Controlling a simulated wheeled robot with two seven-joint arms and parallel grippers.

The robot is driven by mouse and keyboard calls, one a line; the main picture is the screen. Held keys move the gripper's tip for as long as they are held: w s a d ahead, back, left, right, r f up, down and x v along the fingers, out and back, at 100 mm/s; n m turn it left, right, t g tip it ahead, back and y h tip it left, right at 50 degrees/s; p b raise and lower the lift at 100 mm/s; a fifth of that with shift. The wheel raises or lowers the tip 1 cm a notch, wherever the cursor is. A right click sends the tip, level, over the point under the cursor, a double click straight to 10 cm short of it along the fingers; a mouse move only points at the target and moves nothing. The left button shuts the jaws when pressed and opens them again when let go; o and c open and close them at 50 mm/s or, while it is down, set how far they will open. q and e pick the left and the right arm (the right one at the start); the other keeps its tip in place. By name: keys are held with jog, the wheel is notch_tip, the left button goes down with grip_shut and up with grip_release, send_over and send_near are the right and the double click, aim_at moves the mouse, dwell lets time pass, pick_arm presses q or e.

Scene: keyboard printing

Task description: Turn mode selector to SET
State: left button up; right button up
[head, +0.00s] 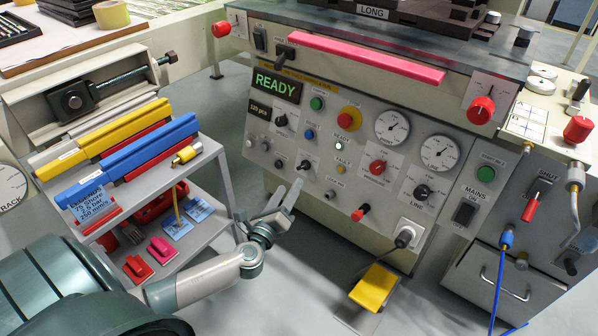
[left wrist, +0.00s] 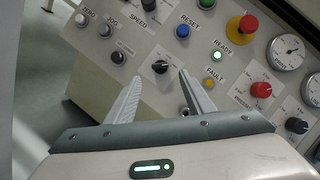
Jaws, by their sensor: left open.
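My left gripper (head: 288,190) is open and empty in front of the grey control panel (head: 375,205). In the left wrist view its fingertips (left wrist: 161,79) stand apart, one to each side below a small black rotary knob (left wrist: 160,66). This knob has small markings around it and looks like the mode selector, but its label is too small to read. The same knob (head: 304,165) shows in the head view just above the fingertips. The fingers look apart from the knob, with a gap between. My right gripper is out of view.
Close to the knob are a blue RESET button (left wrist: 183,31), a yellow FAULT lamp (left wrist: 209,84) and a black SPEED knob (left wrist: 149,5). A red emergency button (head: 349,119) sits higher. A shelf cart (head: 226,160) stands left of my gripper.

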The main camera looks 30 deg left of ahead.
aim_at(300, 168)
pick_arm(q)
jog(key=b+x, duration=0.1)
jog(key=x, duration=0.8)
jog(key=shift+w+b, duration=0.2)
jog(key=shift+b, duration=0.1)
jog(key=shift+c, duration=0.5)
jog(key=c, duration=0.9)
